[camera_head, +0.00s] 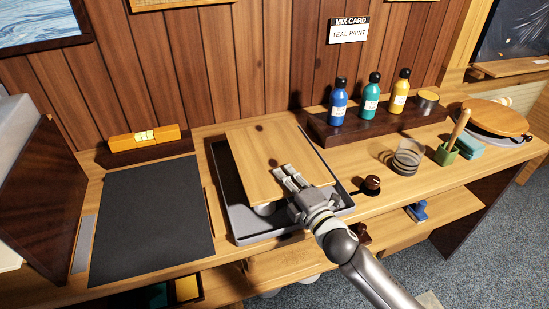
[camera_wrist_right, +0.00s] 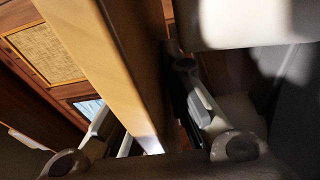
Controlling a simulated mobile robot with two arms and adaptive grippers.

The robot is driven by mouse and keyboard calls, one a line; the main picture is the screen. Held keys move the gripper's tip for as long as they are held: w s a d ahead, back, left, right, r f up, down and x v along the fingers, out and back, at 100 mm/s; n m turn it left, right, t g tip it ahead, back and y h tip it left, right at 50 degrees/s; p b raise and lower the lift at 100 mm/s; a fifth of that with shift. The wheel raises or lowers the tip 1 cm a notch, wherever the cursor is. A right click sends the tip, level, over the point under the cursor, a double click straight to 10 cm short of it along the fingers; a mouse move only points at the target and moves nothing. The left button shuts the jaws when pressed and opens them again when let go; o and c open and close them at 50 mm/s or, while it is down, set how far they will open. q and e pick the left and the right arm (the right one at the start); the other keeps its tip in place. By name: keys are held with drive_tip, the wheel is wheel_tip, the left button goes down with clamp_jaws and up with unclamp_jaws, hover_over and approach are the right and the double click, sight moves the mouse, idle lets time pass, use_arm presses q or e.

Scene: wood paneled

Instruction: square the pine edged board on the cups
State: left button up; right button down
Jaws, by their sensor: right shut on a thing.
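The pine edged board (camera_head: 258,160) lies over the grey tray (camera_head: 236,218) in the head view, turned a little against it. A pale cup (camera_head: 265,209) peeks out under the board's front edge; any other cups beneath are hidden. My right gripper (camera_head: 284,173) is shut on the board at its front right part. In the right wrist view the board (camera_wrist_right: 122,65) runs as a long pale slab between the fingers. My left gripper is not in view.
A black mat (camera_head: 150,220) lies left of the tray. A dark rack with blue, teal and yellow bottles (camera_head: 370,98) stands at the back right. A glass jar (camera_head: 407,158), a green pot (camera_head: 446,154) and a dark round knob (camera_head: 372,184) are to the right.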

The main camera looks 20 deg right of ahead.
drive_tip(key=shift+f, duration=0.2)
idle(0.3)
drive_tip(key=c, duration=1.4)
unclamp_jaws()
drive_tip(key=shift+c, duration=0.2)
drive_tip(key=o, duration=0.3)
drive_tip(key=shift+f, duration=0.1)
drive_tip(key=shift+s, duration=0.1)
drive_tip(key=v, duration=1.1)
drive_tip(key=shift+s, duration=0.4)
